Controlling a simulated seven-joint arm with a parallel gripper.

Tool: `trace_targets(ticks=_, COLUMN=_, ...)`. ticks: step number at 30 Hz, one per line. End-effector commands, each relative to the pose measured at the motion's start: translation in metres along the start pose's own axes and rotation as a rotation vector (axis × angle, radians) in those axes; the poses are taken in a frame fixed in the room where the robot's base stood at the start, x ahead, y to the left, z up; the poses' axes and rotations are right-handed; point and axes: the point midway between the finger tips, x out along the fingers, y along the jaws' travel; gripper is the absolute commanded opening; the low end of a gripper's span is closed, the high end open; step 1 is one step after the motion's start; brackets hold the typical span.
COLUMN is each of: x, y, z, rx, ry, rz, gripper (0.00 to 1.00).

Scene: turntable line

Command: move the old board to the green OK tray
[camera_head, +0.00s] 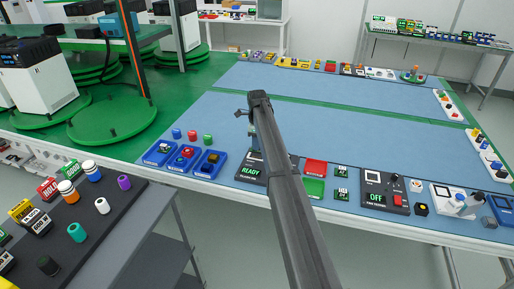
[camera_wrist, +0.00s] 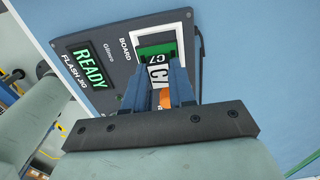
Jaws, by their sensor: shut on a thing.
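In the wrist view my gripper (camera_wrist: 161,88) is shut on a board (camera_wrist: 158,49) with green edges and a white label. The board is at the white-framed BOARD slot of the dark flasher (camera_wrist: 100,95), whose screen reads READY. I cannot tell whether the board is still seated in the slot or just clear of it. In the head view the flasher (camera_head: 249,173) is partly behind my arm, which hides the board. The green tray (camera_head: 314,188) lies just right of my arm and looks empty.
A red tray (camera_head: 316,167) lies behind the green one. Two small boards (camera_head: 342,171) (camera_head: 341,194) lie right of the trays, then a dark tester (camera_head: 385,191) reading OFF. Blue holders (camera_head: 160,152) stand left of the flasher. The blue table's middle is clear.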

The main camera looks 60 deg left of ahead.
Motion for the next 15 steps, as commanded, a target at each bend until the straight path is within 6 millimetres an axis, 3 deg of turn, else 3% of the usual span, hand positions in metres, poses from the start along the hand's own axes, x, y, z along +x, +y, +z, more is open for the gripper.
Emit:
trace_targets(ticks=10, x=-0.06, y=-0.003, z=-0.004, rx=0.005, ry=0.0, rz=-0.001, gripper=0.0)
trace_targets(ticks=15, x=-0.069, y=-0.016, z=-0.035, rx=0.037, ry=0.001, rz=0.001, gripper=0.0)
